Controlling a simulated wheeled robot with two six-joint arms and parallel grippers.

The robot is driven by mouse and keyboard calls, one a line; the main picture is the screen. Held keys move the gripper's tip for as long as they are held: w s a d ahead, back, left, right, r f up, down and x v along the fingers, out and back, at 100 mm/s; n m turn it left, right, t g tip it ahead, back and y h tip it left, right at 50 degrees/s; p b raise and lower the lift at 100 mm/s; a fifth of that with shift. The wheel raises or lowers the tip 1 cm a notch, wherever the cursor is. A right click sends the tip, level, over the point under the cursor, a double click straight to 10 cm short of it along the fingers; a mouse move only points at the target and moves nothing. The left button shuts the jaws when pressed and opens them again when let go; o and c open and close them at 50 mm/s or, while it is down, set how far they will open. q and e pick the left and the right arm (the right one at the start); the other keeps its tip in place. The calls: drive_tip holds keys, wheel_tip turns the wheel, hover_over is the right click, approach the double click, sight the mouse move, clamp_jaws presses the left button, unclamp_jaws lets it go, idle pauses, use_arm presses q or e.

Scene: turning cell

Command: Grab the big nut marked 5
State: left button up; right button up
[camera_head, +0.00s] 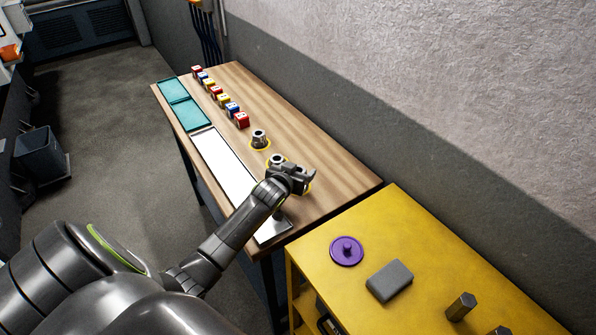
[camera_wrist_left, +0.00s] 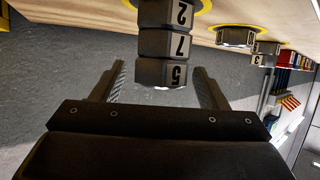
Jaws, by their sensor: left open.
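The big nut marked 5 (camera_wrist_left: 162,74) is a dark grey metal hex nut in the left wrist view. It is the end of a stack, against a nut marked 7 (camera_wrist_left: 165,44), with a nut marked 2 (camera_wrist_left: 165,12) nearest the table. The digits appear upside down. My left gripper (camera_head: 300,178) is open, with one finger on each side of nut 5 in the wrist view and gaps on both sides. I cannot tell how deep the nut sits between them. In the head view the gripper largely hides this stack. My right gripper is not in view.
More metal nuts (camera_head: 259,138) stand on yellow rings farther along the wooden table (camera_head: 335,168). Colored blocks (camera_head: 223,100), teal trays (camera_head: 189,114) and a white panel (camera_head: 222,165) lie beyond. A yellow cabinet (camera_head: 400,240) holds a purple disc (camera_head: 346,257) and grey block (camera_head: 389,280).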

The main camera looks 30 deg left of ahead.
use_arm(q)
drive_tip(key=shift+w, duration=0.1)
drive_tip(key=shift+c, duration=0.2)
drive_tip(key=c, duration=1.2)
